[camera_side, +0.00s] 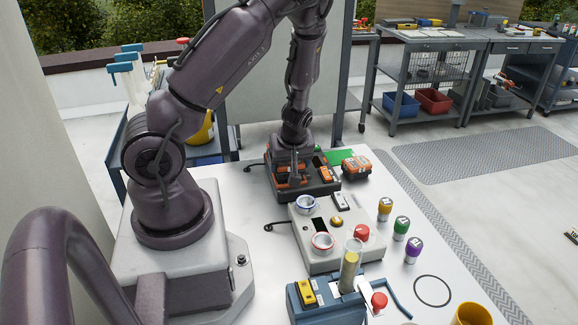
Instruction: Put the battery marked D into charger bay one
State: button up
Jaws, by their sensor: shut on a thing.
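A dark charger (316,189) stands on the white table (395,185), below the end of my arm. My gripper (294,166) points down over the left part of this charger. It is shut on an orange and black battery (290,179), which is partly hidden by the fingers. I cannot tell whether this battery is seated or just above its bay. An orange part (326,174) shows at the charger's right side. Another orange and black battery (355,164) lies on the table to the right of the charger. No battery letter or bay number is readable from here.
A grey control box (327,256) with a red button stands in front of the charger. Several small coloured-top cylinders (400,228) stand to its right. A blue fixture (308,316) with a clear tube is nearer the camera. A green patch (342,157) lies behind the charger.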

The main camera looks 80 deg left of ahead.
jog(key=shift+f, duration=0.6)
jog(key=o, duration=1.1)
jog(key=shift+f, duration=0.1)
